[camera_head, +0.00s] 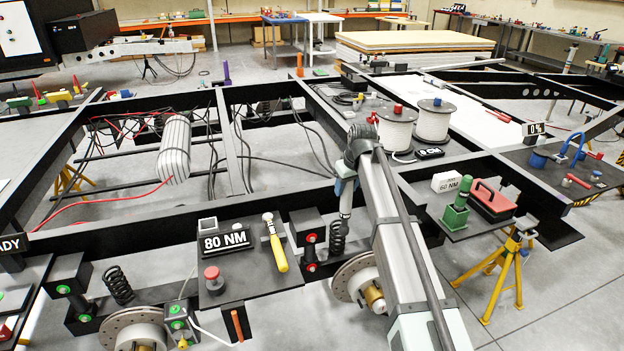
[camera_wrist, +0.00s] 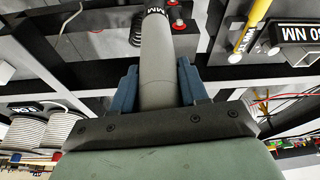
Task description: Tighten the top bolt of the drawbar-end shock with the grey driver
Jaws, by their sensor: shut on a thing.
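My gripper (camera_head: 345,184) is shut on the grey driver (camera_head: 346,203), which points down over the near chassis beam. In the wrist view the grey driver (camera_wrist: 157,62) sits between my two blue fingers (camera_wrist: 158,84), with a dark lettered band near its far end. A shock with red-marked top and bottom bolts (camera_head: 311,238) is left of the driver, beside a black coil spring (camera_head: 338,238). The red bolts (camera_wrist: 178,24) show just right of the driver's end in the wrist view. Whether the tip touches anything cannot be told. Another shock (camera_head: 64,290), with green marks, is at far left.
A dark tray (camera_head: 245,288) holds an 80 NM sign (camera_head: 226,241), a yellow-handled tool (camera_head: 276,248) and a red-capped jar (camera_head: 213,280). A brake disc (camera_head: 350,278) is below.

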